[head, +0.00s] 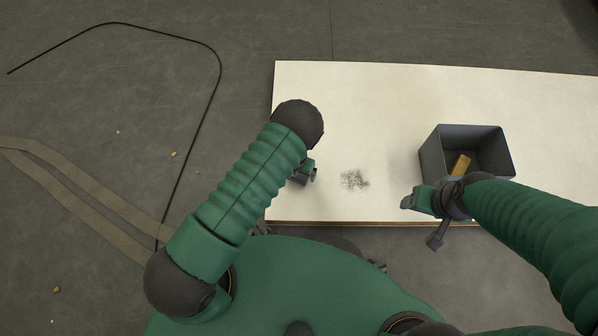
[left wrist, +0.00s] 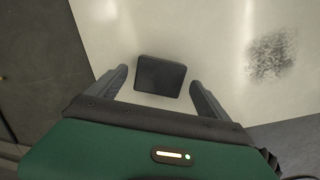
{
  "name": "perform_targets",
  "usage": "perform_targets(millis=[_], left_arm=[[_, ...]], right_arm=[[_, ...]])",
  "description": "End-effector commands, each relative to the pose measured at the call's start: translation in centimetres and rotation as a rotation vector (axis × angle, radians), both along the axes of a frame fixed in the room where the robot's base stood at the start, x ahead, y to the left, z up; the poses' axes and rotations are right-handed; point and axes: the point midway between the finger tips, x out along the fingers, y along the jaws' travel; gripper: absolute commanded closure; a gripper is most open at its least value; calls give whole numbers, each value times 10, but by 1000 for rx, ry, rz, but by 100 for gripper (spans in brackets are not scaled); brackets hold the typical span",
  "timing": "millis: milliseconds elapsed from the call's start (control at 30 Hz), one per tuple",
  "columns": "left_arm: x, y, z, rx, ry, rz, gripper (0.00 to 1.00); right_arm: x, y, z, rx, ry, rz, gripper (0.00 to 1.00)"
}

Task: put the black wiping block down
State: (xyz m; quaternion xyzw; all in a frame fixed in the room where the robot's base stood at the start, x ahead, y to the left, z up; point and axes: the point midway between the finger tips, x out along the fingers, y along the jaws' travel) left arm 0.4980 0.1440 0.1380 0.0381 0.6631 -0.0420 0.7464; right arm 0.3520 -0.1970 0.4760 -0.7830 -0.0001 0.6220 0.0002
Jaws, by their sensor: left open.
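The black wiping block (left wrist: 161,75) lies on the pale board in the left wrist view, between the two spread fingers of my left gripper (left wrist: 159,78). A gap shows between the block and each finger. In the head view my left gripper (head: 309,177) is over the board's front left part, mostly behind its own arm, and I cannot make out the block there. My right gripper (head: 422,222) has its fingers apart at the board's front edge, with nothing visible between them.
The pale board (head: 350,100) has a dark speckled smudge (head: 355,180) right of my left gripper. A grey bin (head: 436,160) holds a yellowish-brown block (head: 461,165), beside my right arm. The board's back left is clear. A black cable (head: 213,90) lies on the floor.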

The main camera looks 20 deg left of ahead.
Motion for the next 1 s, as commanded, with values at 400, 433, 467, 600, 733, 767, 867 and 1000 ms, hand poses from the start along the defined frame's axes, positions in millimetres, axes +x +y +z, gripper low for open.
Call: perform_targets(millis=[400, 433, 467, 600, 733, 767, 867, 1000], left_arm=[[-9, 1, 89, -1, -2, 7, 10], [-7, 1, 93, -4, -9, 27, 10], [-4, 1, 99, -12, -21, 67, 10], [26, 13, 171, -111, -148, 599, 10], [17, 48, 272, -284, -249, 1446, 10], [7, 55, 292, -327, -255, 1644, 10], [-45, 70, 344, -449, -219, 2271, 10], [-114, 64, 379, -542, -82, 2908, 10]], right_arm=[[0, 0, 53, 0, -1, 0, 35], [0, 0, 53, 0, -1, 0, 35], [0, 0, 53, 0, 0, 0, 35], [0, 0, 52, 0, 0, 0, 35], [0, 0, 52, 0, 0, 0, 35], [0, 0, 52, 0, 0, 0, 35], [0, 0, 52, 0, 0, 0, 35], [0, 0, 51, 0, 0, 0, 35]])
